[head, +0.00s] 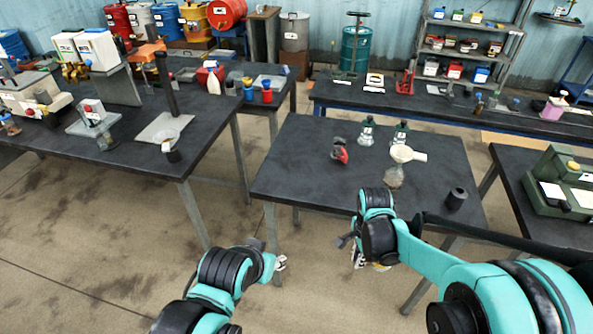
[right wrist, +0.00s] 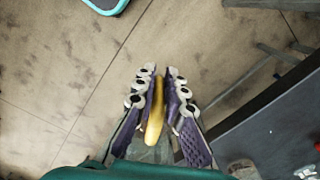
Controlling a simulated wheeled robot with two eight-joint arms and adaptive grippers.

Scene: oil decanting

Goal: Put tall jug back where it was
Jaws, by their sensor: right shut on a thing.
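My right gripper (right wrist: 160,75) is shut on a slim yellow thing (right wrist: 154,126), seen from above. A bit of yellow (head: 381,267) also shows under my right arm in the head view, in front of the middle table's near edge. Most of the held thing is hidden, so I cannot tell its full shape or whether it is the tall jug. My left gripper (head: 280,262) is low over the floor at the middle table's near left corner. Its fingers are too small to tell open from shut. No other tall jug is clearly recognisable.
A green case (head: 565,185) stands at right.

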